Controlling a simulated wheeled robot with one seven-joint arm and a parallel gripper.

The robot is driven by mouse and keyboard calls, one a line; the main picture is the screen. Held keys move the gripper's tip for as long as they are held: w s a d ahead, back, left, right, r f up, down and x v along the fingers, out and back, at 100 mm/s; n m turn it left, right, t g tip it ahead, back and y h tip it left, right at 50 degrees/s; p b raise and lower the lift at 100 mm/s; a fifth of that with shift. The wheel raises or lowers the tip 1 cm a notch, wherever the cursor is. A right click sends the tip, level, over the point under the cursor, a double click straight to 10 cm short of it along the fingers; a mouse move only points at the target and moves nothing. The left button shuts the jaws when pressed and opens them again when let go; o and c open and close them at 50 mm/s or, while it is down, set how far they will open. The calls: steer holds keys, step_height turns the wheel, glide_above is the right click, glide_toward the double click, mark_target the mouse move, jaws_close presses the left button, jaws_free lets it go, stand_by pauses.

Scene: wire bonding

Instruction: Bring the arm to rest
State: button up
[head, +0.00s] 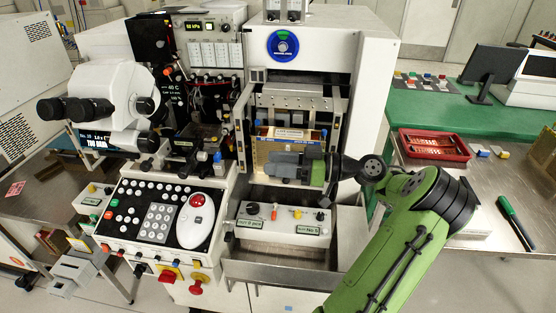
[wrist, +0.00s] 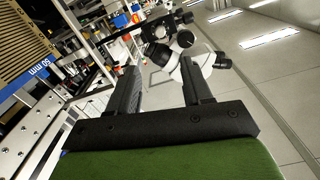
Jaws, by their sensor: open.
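My green arm (head: 412,235) reaches in from the lower right of the head view, with its black wrist bent toward the machine. My gripper (head: 272,166) lies sideways in front of the machine's open bay, pointing left. In the wrist view my gripper (wrist: 161,80) shows two dark fingers spread wide apart with nothing between them. A brass-coloured magazine (head: 263,148) with a label sits in the bay behind the gripper, partly hidden by it. I cannot tell whether the fingers touch it.
A white microscope (head: 118,92) stands left of the bay. A control panel (head: 160,212) with a trackball is below it, and a small switch box (head: 278,219) lies under my gripper.

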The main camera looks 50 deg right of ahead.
stand_by(0.4)
steer(key=w+a+g+h+p, duration=0.2)
steer(key=w+a+g, duration=0.25)
steer(key=a, duration=0.65)
steer(key=w+a+g+h+p, duration=0.1)
steer(key=w+a+g+p, duration=0.15)
steer(key=a+g, duration=0.6)
steer(key=s+a+r+m+t+h+p, duration=0.1)
steer(key=s+a+r+m+h, duration=0.1)
steer(key=s, duration=0.6)
steer(key=s+a+r+m+t+h+p, duration=0.2)
steer(key=s+a+r+h, duration=0.2)
steer(key=s+a, duration=0.3)
steer(key=shift+s+r, duration=0.25)
steer(key=shift+s, duration=0.95)
